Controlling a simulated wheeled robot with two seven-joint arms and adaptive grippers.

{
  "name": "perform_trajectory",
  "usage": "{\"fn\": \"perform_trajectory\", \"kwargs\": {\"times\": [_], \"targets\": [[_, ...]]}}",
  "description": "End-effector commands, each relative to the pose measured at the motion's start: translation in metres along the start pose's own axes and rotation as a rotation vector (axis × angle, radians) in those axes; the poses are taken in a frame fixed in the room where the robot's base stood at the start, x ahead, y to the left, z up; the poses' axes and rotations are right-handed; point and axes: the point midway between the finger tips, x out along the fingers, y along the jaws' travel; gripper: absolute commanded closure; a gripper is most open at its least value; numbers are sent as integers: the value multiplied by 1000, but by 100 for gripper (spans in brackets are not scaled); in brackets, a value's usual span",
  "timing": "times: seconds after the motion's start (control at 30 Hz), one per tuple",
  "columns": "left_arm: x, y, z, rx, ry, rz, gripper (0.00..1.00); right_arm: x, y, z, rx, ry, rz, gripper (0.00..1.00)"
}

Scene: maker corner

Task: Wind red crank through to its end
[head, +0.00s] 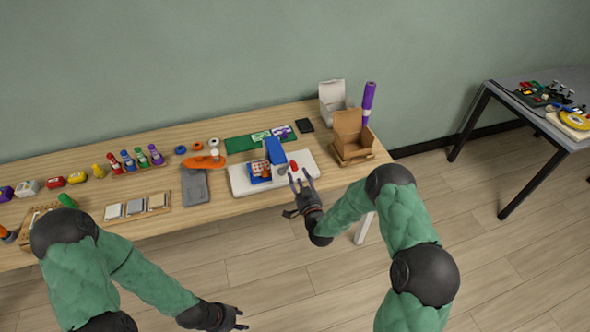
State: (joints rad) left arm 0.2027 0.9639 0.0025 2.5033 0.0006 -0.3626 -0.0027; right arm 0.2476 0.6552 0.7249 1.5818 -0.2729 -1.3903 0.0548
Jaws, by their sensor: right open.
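The red crank (294,165) is a small red part at the right side of a blue device (275,151). The device stands on a white board (240,179) on the wooden bench. My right gripper (301,181) is open just in front of the crank, its fingers pointing toward it. Whether a finger touches the crank is too small to tell. My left gripper (240,318) hangs low over the floor in front of the bench, away from the device. Its fingers are too small to read.
An open cardboard box (352,135) and a purple roll (368,103) stand right of the device. A green mat (240,143) lies behind it. A grey cloth (195,186) and an orange tool (204,162) lie to the left. Bottles and toy cars line the bench further left.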

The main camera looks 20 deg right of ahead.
Motion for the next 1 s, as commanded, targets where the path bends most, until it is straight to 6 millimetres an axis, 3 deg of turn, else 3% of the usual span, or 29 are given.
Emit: {"fn": "perform_trajectory", "kwargs": {"times": [0.1, 0.3, 0.7, 0.73, 0.9, 1.0], "targets": [[2, -1, 0, 0, 0, 0, 60, 21, 0, 0, 0, 2, -1, 51], [4, -2, 0, 0, 0, 0, 60, 42, 0, 1, 0, 0, -1, 51], [5, -2, 0, 0, 0, 0, 60, 50, 0, 0, 0, 0, 0, 51], [5, -2, 0, 0, 0, 0, 60, 50, 0, 0, -1, 0, 0, 54], [5, -2, 0, 0, 0, 0, 60, 50, 0, 0, -1, 0, 0, 100], [5, -2, 0, 0, 0, 0, 60, 50, 0, 0, -1, 0, 0, 100]]}}
